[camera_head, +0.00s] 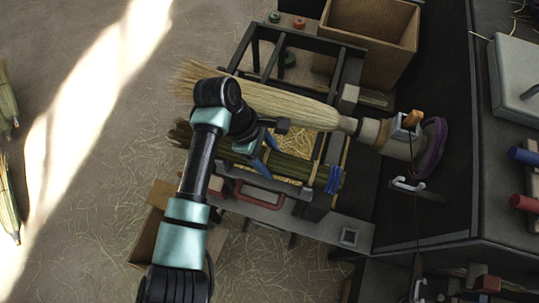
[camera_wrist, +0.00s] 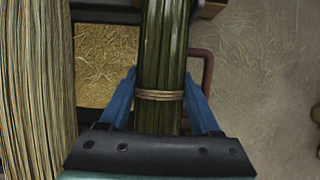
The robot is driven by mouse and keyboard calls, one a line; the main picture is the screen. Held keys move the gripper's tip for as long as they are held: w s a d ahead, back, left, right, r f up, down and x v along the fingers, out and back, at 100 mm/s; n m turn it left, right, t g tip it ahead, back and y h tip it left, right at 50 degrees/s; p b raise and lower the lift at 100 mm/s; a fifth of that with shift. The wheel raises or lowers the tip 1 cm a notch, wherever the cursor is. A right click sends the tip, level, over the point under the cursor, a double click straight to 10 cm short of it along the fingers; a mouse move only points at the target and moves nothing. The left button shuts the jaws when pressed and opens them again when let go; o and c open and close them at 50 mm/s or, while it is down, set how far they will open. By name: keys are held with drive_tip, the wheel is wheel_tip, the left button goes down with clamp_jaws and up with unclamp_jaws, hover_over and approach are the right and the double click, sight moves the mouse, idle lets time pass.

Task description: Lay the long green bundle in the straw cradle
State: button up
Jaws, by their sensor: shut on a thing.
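My gripper (camera_wrist: 160,105) is shut on the long green bundle (camera_wrist: 163,45), its blue fingers on either side of the bundle near a tan tie band. In the head view the green bundle (camera_head: 290,167) runs left to right, with a blue band at its right end. The straw cradle (camera_head: 296,144) is a dark frame with loose straw in it; the bundle lies over its lower part. I cannot tell whether the bundle touches the straw. The straw also shows in the wrist view (camera_wrist: 105,60), left of the bundle. My arm hides part of the bundle.
A large pale straw broom bundle (camera_head: 285,104) lies just above the green one, held at its right end by a machine head (camera_head: 390,138). A cardboard box (camera_head: 372,40) stands at the back. A red handle (camera_head: 258,196) is at the cradle's front. Floor at left is mostly open.

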idle(0.4)
drive_tip(key=o, duration=1.5)
drive_tip(key=b+v, duration=0.3)
drive_tip(key=v, duration=1)
drive_tip(key=shift+b, duration=0.4)
